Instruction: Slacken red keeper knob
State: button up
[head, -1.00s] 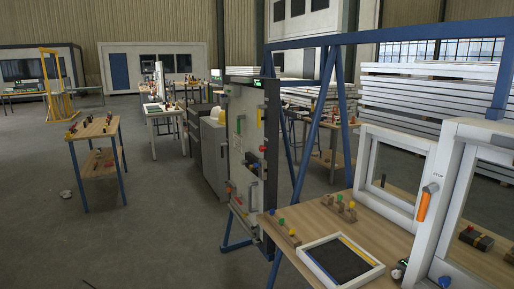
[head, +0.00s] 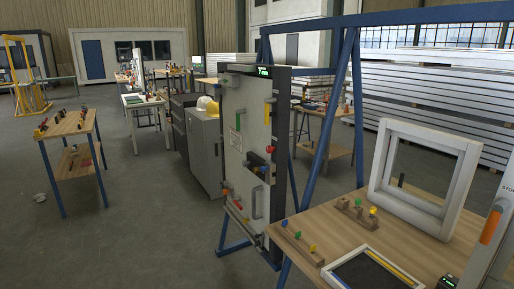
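A grey upright door-like panel (head: 236,95) in a dark frame stands in the middle of the head view, seen at a steep angle. A red knob (head: 270,149) sticks out near its right edge at mid height, beside a dark blue block (head: 255,161). Smaller red parts show lower down, too small to tell apart. I cannot tell for sure which red part is the keeper knob. My gripper is not in view.
A blue frame (head: 351,110) stands behind and right of the panel. A wooden bench (head: 340,237) with a white window frame (head: 457,198) fills the right. A small wooden table (head: 68,125) stands at left. Open grey floor (head: 130,220) lies left of the panel.

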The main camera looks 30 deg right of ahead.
aim_at(269, 149)
jog(key=u, duration=0.15)
jog(key=i, duration=0.85)
jog(key=u, duration=0.8)
